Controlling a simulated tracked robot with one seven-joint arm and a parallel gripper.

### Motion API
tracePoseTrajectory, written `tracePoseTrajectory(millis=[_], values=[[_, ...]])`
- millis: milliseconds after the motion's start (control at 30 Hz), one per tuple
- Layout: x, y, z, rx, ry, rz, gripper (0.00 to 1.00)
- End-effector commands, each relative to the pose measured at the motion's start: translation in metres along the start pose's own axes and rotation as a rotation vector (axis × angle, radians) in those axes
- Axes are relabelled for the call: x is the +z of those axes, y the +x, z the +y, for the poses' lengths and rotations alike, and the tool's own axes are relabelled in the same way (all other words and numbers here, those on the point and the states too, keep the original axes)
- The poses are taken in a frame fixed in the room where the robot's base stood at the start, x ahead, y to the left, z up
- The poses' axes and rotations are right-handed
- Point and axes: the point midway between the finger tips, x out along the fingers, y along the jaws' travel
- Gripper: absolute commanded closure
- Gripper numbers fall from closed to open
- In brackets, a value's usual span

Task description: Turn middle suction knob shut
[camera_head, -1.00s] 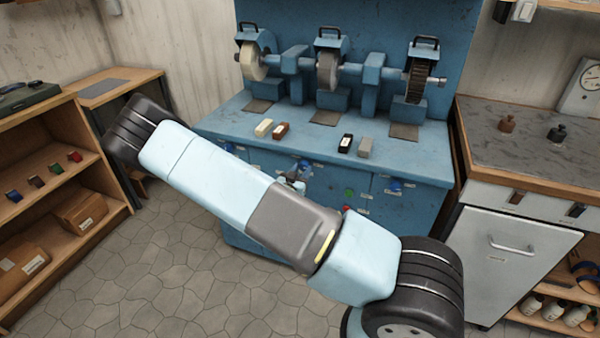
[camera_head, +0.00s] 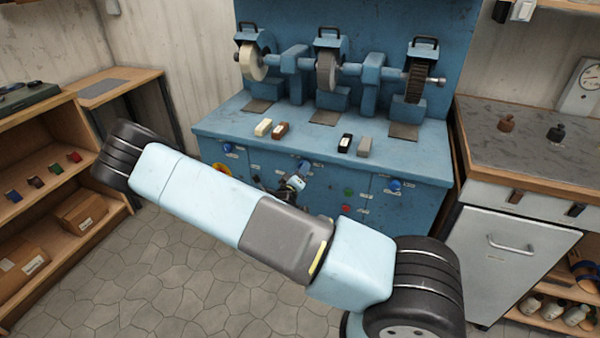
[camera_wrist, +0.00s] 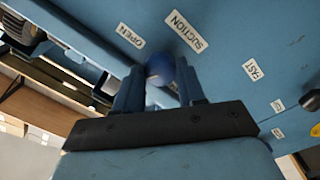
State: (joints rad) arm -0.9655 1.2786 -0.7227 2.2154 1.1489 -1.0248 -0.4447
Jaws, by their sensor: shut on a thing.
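The middle suction knob (camera_wrist: 159,68) is a round blue knob on the front of the blue grinding machine. In the wrist view the two blue fingers of my gripper (camera_wrist: 162,84) stand on either side of it, shut on it. A SUCTION label is just above the knob and an OPEN label is to its upper left. In the head view the middle knob (camera_head: 304,165) shows just above my gripper (camera_head: 296,181), partly hidden by it. My arm crosses in front of the machine.
Other blue knobs sit on the machine front at left (camera_head: 228,147) and right (camera_head: 395,185). A green button (camera_head: 348,192) is to the right of my gripper. Several polishing bars lie on the machine's bench top. A workbench (camera_head: 530,150) stands at right, shelves (camera_head: 60,175) at left.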

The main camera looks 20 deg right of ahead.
Motion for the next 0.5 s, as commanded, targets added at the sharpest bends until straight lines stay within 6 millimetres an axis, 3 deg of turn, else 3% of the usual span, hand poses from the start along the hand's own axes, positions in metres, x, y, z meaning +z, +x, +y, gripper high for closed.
tracePoseTrajectory(millis=[500], values=[[-0.0037, -0.0011, -0.0039, -0.009, -0.401, 0.027, 0.91]])
